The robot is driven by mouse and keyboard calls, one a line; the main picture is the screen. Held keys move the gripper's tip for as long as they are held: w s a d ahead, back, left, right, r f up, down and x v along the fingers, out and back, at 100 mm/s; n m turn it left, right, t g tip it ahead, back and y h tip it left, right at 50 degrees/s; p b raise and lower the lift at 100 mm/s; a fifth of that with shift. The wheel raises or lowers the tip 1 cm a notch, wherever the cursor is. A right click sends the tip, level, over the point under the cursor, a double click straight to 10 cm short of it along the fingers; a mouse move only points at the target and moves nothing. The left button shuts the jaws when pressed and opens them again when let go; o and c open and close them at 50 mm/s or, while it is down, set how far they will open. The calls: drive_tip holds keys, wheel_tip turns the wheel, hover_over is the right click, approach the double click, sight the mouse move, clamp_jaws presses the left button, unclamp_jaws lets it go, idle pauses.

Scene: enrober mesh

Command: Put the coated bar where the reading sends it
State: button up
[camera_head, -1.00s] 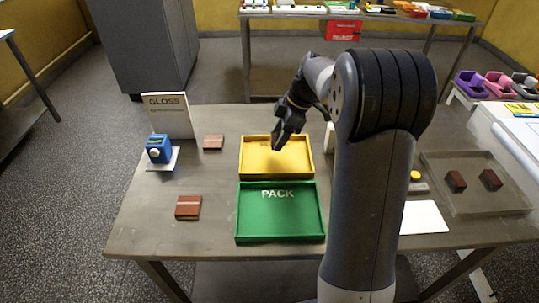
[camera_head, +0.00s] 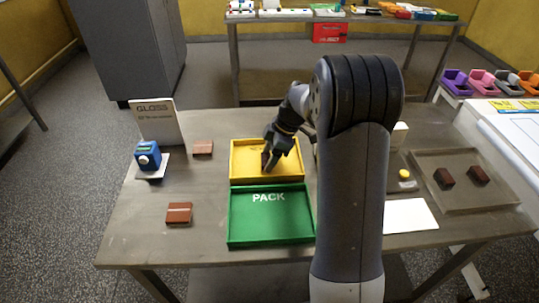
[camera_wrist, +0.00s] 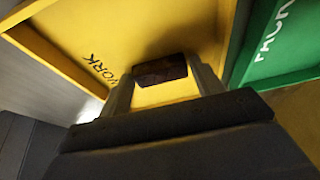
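My gripper (camera_head: 268,158) is low over the yellow tray (camera_head: 235,160), with a dark brown coated bar (camera_wrist: 160,70) between its fingertips. In the wrist view the fingers sit against both ends of the bar, and yellow tray floor shows behind it. Whether the bar touches the floor is unclear. The yellow tray's lettering ends in "WORK" in the wrist view. The green tray (camera_head: 270,235) marked PACK adjoins its near side. The blue gloss meter (camera_head: 148,155) stands on a white sheet at left; its reading is too small to make out.
A GLOSS card (camera_head: 158,122) stands behind the meter. Brown blocks lie at left, one farther back (camera_head: 203,148) and one nearer (camera_head: 179,213). A grey tray (camera_head: 465,208) at right holds two dark bars. A white sheet (camera_head: 410,215) and a yellow button (camera_head: 404,174) lie beside it.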

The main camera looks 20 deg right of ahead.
sight(262, 159)
drive_tip(key=o, duration=0.3)
drive_tip(key=shift+r, duration=0.1)
drive_tip(key=shift+r, duration=0.15)
drive_tip(key=v, duration=1.2)
drive_tip(key=x, duration=1.2)
drive_tip(key=shift+r, duration=1.6)
